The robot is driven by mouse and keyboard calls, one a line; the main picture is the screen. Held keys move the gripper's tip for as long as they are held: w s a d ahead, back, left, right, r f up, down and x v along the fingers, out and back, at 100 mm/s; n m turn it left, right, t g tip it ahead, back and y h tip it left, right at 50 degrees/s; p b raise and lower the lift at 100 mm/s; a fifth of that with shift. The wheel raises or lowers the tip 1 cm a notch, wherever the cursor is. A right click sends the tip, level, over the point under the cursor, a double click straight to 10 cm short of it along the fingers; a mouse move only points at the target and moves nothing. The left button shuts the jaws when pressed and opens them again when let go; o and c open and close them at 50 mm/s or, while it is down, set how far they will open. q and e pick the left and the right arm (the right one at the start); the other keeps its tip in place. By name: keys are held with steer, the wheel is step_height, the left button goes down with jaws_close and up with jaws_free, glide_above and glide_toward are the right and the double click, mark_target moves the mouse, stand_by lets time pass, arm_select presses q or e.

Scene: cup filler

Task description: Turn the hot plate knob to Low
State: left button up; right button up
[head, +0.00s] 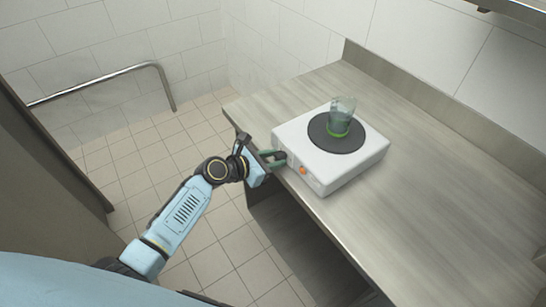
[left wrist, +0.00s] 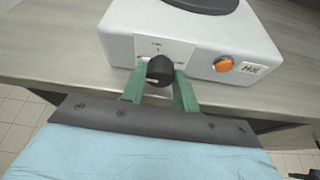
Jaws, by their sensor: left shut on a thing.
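The white hot plate (head: 336,153) stands on the metal counter, with a glass beaker (head: 341,117) holding a greenish liquid on its dark round top. The black knob (left wrist: 160,70) is on the front face of the hot plate (left wrist: 185,35) in the left wrist view. My left gripper (left wrist: 160,85) has its green fingers on either side of the knob and is shut on it. In the head view the left gripper (head: 274,158) reaches the left end of the front face and hides most of the knob. The dial's markings are too small to read.
The counter (head: 440,190) is clear to the right. A metal rail (head: 110,77) stands at the left by the tiled wall.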

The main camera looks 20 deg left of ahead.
arm_select(q)
steer(key=shift+m+y+p, duration=0.3)
steer(key=shift+m, duration=0.2)
steer(key=shift+s+d+m+t+y, duration=0.1)
steer(key=shift+m+t+y, duration=0.2)
steer(key=shift+m+t, duration=0.2)
steer(key=shift+f+m+t+y, duration=0.15)
steer(key=shift+m+t+y, duration=0.3)
steer(key=shift+m, duration=0.55)
steer(key=shift+s+d+f+m+t+y+b, duration=0.15)
steer(key=shift+m+t+y+b, duration=0.1)
steer(key=shift+m+t+b, duration=0.5)
steer(key=shift+m+t+y+b, duration=0.3)
steer(key=shift+m+t+b, duration=0.3)
steer(key=shift+m+b, duration=1.1)
steer(key=shift+m, duration=0.25)
steer(key=o, duration=1)
